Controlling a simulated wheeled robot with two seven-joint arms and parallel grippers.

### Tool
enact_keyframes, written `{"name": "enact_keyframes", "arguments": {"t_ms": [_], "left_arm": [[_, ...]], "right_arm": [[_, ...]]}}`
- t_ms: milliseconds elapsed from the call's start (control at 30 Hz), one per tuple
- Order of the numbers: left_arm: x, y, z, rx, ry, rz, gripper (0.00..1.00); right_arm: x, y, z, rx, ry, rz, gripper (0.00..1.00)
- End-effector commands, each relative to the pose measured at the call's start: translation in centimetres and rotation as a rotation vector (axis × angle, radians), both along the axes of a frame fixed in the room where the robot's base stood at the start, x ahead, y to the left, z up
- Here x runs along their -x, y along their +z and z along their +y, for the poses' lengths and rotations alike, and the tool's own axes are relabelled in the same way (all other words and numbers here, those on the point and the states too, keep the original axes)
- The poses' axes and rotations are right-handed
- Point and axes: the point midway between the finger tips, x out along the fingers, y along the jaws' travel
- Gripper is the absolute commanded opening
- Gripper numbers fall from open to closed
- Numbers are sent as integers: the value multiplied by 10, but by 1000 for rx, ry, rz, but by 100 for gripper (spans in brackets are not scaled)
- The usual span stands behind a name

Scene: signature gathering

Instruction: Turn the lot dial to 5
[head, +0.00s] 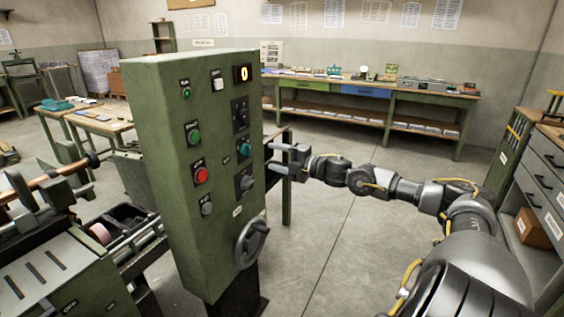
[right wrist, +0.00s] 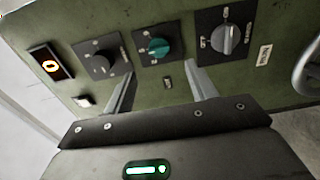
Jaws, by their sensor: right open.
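A green control cabinet (head: 160,110) carries three dials on its right-hand face: a black dial (head: 240,114), a teal dial (head: 245,150) and a grey dial (head: 246,183). Their labels are too small to read, so I cannot tell which is the lot dial. The right wrist view shows the black dial (right wrist: 103,62), teal dial (right wrist: 158,47) and grey dial (right wrist: 228,38). My right gripper (head: 272,158) is open and empty, beside the panel. In the wrist view its fingertips (right wrist: 160,67) point toward the teal dial, apparently not around it. My left gripper is not in view.
A lit display (head: 243,74) above the dials reads 0; it also shows in the wrist view (right wrist: 50,63). Green and red push buttons (head: 201,175) sit to the left. A handwheel (head: 252,241) juts out below. The floor right of the cabinet is clear.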

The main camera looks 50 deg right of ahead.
Motion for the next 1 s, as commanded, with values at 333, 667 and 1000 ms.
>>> {"name": "enact_keyframes", "arguments": {"t_ms": [333, 667, 1000], "left_arm": [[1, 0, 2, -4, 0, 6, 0], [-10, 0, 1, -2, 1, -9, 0], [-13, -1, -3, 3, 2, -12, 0]], "right_arm": [[16, 0, -4, 1, 2, 2, 56], [18, 1, -4, 0, 4, -1, 56], [18, 1, -4, 0, 4, 0, 56]]}}
